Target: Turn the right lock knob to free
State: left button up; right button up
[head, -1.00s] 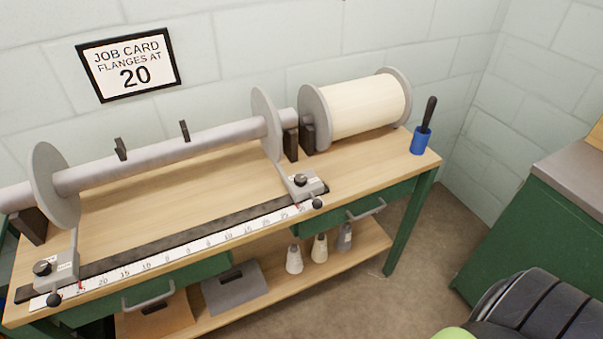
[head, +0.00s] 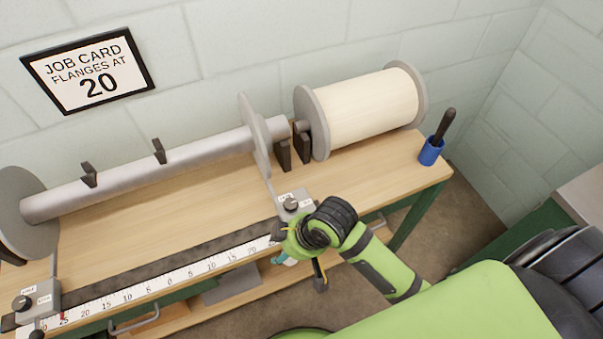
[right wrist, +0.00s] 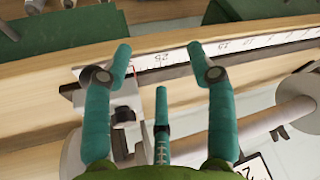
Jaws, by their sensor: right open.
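The right lock knob (head: 291,203) is a small dark knob on the grey right carriage (head: 280,195), beneath the right flange (head: 254,140). Its label is too small to read. My right gripper (head: 285,258) is in front of the carriage at the bench's front edge, with its wrist partly covering the carriage. In the right wrist view, my right gripper (right wrist: 160,62) has its teal fingers spread and empty. The carriage's knob (right wrist: 123,114) shows beyond them, between the left finger and the middle one, apparently untouched. My left gripper is out of view.
A numbered scale (head: 150,286) runs along the bench front. The left carriage (head: 38,298) stands at its far left. A cream-wound roll (head: 365,108) and a blue cup (head: 431,152) with a dark-handled tool are at the right. A job card (head: 88,70) reads flanges at 20.

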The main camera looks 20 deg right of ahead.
notch_tip(320, 180, up, 4)
jog(key=w+a+f+n, duration=0.1)
jog(key=w+a+n, duration=0.1)
jog(key=w+n, duration=0.1)
notch_tip(320, 180, up, 6)
jog(key=n+g+h, duration=0.3)
jog(key=n, duration=0.3)
send_over(291, 203)
jog(key=shift+a, duration=0.1)
jog(key=shift+s+f, duration=0.1)
jog(key=shift+f, duration=0.35)
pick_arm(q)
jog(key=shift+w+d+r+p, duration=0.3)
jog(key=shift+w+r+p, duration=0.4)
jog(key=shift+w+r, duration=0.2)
pick_arm(e)
jog(key=shift+f, duration=3.05)
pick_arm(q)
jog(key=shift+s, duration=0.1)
pick_arm(e)
jog(key=c, duration=1.1)
